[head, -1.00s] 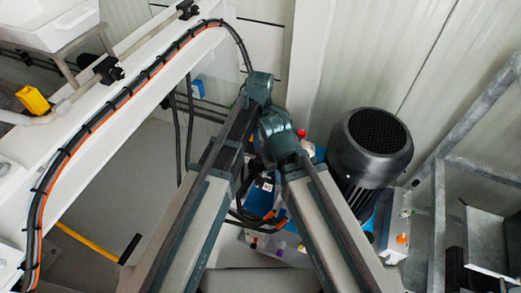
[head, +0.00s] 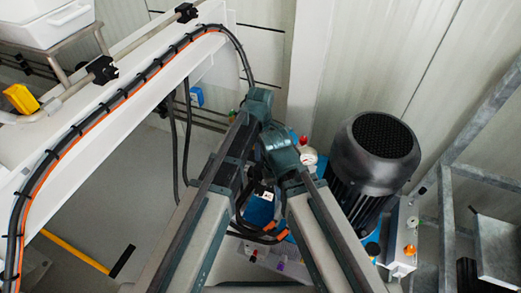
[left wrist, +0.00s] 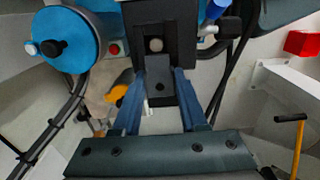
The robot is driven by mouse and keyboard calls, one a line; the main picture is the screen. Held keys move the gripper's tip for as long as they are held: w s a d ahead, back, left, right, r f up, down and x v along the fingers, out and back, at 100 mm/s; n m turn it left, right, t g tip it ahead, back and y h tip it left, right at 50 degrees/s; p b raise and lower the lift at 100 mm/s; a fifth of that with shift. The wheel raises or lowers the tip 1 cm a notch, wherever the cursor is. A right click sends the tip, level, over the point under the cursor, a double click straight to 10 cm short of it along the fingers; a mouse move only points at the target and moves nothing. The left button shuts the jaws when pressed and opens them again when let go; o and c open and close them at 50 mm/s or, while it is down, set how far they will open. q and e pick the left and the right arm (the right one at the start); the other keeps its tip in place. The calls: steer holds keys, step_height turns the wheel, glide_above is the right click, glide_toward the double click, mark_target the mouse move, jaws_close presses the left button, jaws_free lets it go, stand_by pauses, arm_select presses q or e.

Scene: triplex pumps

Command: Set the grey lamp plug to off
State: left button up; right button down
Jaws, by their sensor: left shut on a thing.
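In the left wrist view, my left gripper (left wrist: 159,78) has its two blue fingers on either side of a dark grey piece (left wrist: 160,88) with a small hole in it. This looks like the grey lamp plug, and the fingers are shut on it. It sits right below or against a black block (left wrist: 158,18) with a pale round knob on its face. In the head view, my arm links cover the middle, and I cannot make out the fingertips or the plug there. My right gripper is not in view.
A large black motor (head: 372,155) stands right of my arm, beside a grey metal frame (head: 447,215). A white beam with black and orange cables (head: 75,130) runs along the left. A blue round housing (left wrist: 70,40) and a yellow-handled tool (left wrist: 299,140) show in the wrist view.

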arm_select(q)
jaws_close()
stand_by(0.8)
steer(key=shift+w+a, duration=0.4)
steer(key=shift+a, duration=0.5)
steer(key=shift+w+a, duration=0.4)
steer(key=shift+a, duration=0.45)
steer(key=o, duration=0.9)
jaws_free()
